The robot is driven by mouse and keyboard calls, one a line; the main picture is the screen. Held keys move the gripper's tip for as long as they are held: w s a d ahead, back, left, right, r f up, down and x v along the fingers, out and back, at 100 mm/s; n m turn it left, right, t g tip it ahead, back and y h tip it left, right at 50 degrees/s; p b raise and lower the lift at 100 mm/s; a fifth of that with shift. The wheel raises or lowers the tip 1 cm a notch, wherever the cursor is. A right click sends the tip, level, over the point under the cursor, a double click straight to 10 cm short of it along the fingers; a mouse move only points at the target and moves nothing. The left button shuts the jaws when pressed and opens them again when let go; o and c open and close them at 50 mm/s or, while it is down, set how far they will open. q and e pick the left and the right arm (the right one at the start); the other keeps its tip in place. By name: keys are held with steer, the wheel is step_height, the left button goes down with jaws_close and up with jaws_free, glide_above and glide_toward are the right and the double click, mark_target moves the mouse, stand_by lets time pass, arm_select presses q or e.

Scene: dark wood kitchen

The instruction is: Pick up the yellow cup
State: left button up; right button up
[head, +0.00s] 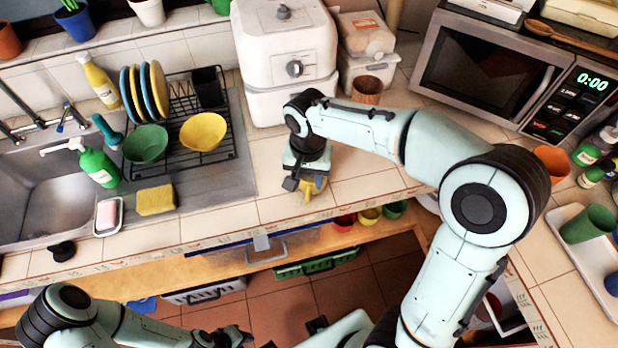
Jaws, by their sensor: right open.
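A small yellow cup (318,183) is on the tiled counter near its front edge, in the middle of the head view. My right gripper (305,187) points down at the cup and covers much of it. Its jaws are open around or just beside the cup; I cannot tell which, nor whether they touch it. My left gripper (236,338) is low at the bottom edge of the view, below counter height, away from the cup. Its fingers are too dark and small to read.
A white cooker (285,45) and a brown cup (367,90) stand behind the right gripper. The dish rack (182,150) with a yellow bowl (203,131) and the sink are at left. A microwave (480,70) is at right. Counter left of the gripper is clear.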

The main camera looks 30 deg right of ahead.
mark_target(308, 191)
step_height(308, 191, down, 3)
steer(key=shift+w, duration=0.1)
steer(key=shift+f, duration=2.95)
jaws_close()
